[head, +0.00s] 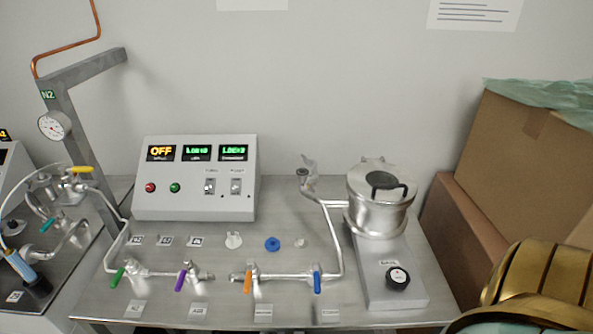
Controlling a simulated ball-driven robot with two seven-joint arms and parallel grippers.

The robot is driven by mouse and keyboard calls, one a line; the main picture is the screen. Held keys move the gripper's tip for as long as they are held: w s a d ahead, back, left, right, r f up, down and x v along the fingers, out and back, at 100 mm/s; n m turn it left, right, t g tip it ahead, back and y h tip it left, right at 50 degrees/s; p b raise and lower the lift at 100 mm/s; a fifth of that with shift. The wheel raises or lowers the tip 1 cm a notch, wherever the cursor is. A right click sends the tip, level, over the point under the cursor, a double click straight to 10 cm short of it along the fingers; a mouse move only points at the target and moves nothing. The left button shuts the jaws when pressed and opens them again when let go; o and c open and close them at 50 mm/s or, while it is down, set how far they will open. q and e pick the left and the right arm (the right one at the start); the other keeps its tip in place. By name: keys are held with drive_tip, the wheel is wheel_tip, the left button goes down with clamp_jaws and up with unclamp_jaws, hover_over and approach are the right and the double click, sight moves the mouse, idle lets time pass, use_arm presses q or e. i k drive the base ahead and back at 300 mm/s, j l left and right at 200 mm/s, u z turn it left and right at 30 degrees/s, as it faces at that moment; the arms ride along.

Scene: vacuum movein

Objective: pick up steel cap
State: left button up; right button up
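A small pale grey cap (301,242), which looks like the steel cap, lies on the bench top to the right of a blue cap (272,244). A white knobbed cap (233,240) lies further left in the same row. The caps stand apart from each other. Neither of my grippers is in view.
A steel bench (225,290) carries a pipe line with green, purple, orange and blue valve handles in front of the caps. A control box (195,178) stands behind left. A lidded steel vessel (376,212) stands right. Cardboard boxes (520,165) lie beyond the bench.

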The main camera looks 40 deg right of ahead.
sight(301, 242)
drive_tip(key=z, duration=1.35)
